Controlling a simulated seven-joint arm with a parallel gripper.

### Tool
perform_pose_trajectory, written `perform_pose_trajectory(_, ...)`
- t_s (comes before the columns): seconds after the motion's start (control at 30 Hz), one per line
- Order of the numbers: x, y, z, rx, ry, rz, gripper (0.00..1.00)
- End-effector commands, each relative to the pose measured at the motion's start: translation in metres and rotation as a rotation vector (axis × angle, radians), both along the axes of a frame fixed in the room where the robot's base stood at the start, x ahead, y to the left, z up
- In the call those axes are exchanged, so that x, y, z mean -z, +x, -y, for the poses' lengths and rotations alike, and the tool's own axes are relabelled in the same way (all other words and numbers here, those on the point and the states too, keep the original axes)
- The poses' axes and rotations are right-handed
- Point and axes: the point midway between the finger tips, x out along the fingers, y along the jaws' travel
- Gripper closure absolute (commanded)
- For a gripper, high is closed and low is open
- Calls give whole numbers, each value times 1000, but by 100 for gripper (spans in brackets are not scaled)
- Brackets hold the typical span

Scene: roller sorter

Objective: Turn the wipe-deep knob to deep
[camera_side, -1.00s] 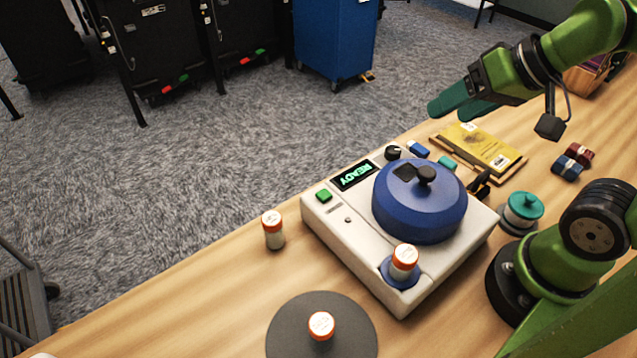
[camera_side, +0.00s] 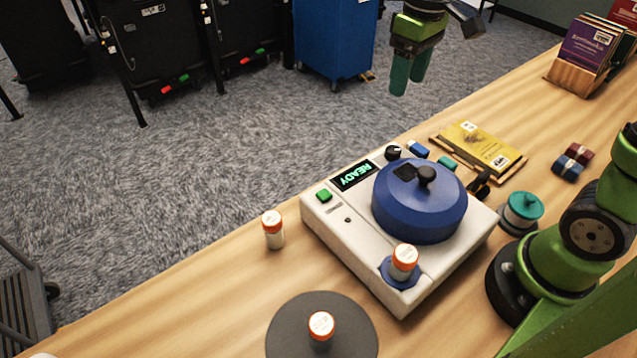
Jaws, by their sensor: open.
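The white roller sorter machine (camera_side: 330,228) stands on the wooden table. A small black knob (camera_side: 392,152) sits at its back corner, beside the lit display reading READY (camera_side: 357,175); its label and setting are too small to read. A blue domed lid (camera_side: 420,205) with a black handle covers much of the machine top. A green button (camera_side: 323,195) is left of the display. My gripper (camera_side: 408,82) is open and empty, fingers pointing down, and appears well above the black knob in the picture. It touches nothing.
An orange-capped vial (camera_side: 404,262) stands in the machine's front blue holder, another (camera_side: 273,230) on the table at left, a third (camera_side: 321,328) on a dark round mat (camera_side: 285,335). A yellow booklet (camera_side: 478,146), a teal-lidded jar (camera_side: 523,212) and small blocks (camera_side: 572,162) lie right.

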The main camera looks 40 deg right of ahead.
Motion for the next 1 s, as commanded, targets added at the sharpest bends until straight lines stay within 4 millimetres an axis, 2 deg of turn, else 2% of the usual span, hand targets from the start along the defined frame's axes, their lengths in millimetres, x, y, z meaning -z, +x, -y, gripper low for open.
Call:
perform_pose_trajectory(0.03,-5,4,2,-44,-8,-17,39)
perform_pose_trajectory(0.13,-14,1,2,-109,-12,-32,39)
perform_pose_trajectory(0.27,-9,-2,1,-141,-7,-45,39)
perform_pose_trajectory(0.37,3,-3,1,-142,-5,-47,39)
perform_pose_trajectory(0.8,96,-5,-2,-140,-5,-49,39)
perform_pose_trajectory(1.0,133,-5,-4,-139,-5,-46,39)
